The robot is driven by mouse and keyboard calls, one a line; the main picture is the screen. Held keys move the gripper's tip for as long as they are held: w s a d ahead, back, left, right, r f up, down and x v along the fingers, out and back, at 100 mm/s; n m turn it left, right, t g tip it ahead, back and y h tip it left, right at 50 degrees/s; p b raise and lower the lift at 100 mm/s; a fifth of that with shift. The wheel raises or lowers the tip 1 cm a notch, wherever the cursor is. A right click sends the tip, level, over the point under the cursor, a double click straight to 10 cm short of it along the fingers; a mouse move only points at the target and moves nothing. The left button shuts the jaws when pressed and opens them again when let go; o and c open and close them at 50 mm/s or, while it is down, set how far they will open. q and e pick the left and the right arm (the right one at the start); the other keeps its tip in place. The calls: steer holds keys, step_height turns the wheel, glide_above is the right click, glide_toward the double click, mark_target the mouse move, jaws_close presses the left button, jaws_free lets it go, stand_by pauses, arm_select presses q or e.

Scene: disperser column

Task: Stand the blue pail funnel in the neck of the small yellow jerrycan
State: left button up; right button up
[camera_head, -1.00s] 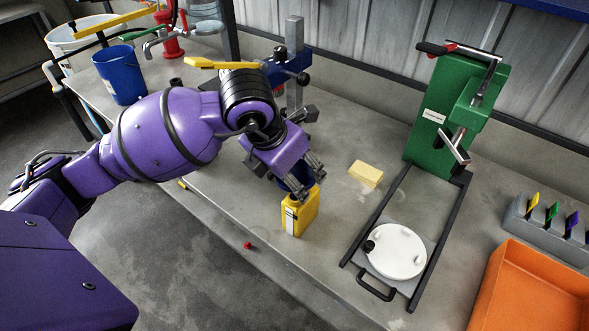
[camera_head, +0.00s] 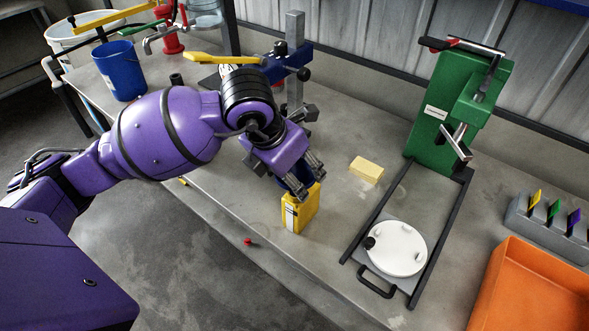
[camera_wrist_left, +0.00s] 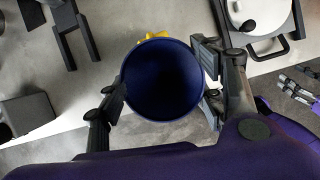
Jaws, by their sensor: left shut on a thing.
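The small yellow jerrycan (camera_head: 300,212) stands upright near the front edge of the bench. The blue pail funnel (camera_head: 293,184) is right above it, mostly hidden by my left gripper (camera_head: 302,178). In the left wrist view the funnel (camera_wrist_left: 162,82) shows its dark round mouth, with my left gripper's fingers (camera_wrist_left: 165,92) closed on its two sides. A bit of the yellow jerrycan (camera_wrist_left: 150,37) shows beyond the funnel's rim. The neck is hidden, so I cannot tell how far the funnel's spout is inside it.
A yellow sponge-like block (camera_head: 366,169) lies right of the jerrycan. An orange tray (camera_head: 532,290) is at the right. A blue bucket (camera_head: 121,72) stands at the back left. A red ball (camera_head: 248,241) lies near the front edge.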

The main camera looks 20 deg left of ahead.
arm_select(q)
steer(key=o, duration=1.1)
steer(key=shift+r, duration=0.3)
steer(key=v, duration=1.1)
steer(key=shift+s+r, duration=0.2)
steer(key=shift+s, duration=0.05)
